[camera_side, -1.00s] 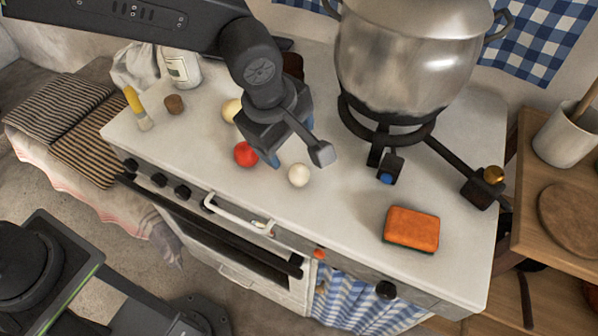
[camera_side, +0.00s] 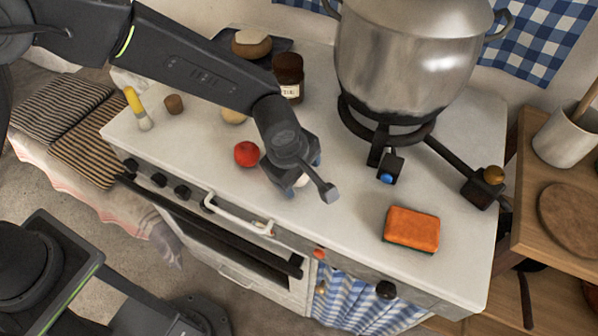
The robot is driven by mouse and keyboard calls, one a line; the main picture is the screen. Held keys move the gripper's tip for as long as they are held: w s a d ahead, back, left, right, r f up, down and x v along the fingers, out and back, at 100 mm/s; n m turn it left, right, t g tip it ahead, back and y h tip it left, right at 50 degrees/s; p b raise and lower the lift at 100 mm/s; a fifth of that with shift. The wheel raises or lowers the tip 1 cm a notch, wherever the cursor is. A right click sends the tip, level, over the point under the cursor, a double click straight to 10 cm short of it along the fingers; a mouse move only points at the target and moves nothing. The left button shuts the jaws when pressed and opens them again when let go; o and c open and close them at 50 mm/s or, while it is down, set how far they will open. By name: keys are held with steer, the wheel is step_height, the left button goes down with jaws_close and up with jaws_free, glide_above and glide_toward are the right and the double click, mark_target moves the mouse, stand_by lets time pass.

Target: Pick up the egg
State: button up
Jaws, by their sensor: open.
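The egg (camera_side: 302,181), a small whitish round shape, is on the pale stove top near its front edge. Most of it is hidden behind my gripper. My gripper (camera_side: 301,177) is open and low over the stove top, with its fingers around or just beside the egg. I cannot tell whether they touch it.
A red tomato-like ball (camera_side: 246,153) sits close left of my gripper, with a pale yellowish round thing (camera_side: 234,115) behind it. A large steel pot (camera_side: 410,60) on a black burner stands at the back right. An orange sponge (camera_side: 411,228) lies at the front right.

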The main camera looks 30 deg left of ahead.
steer(key=shift+c, duration=0.3)
steer(key=c, duration=0.7)
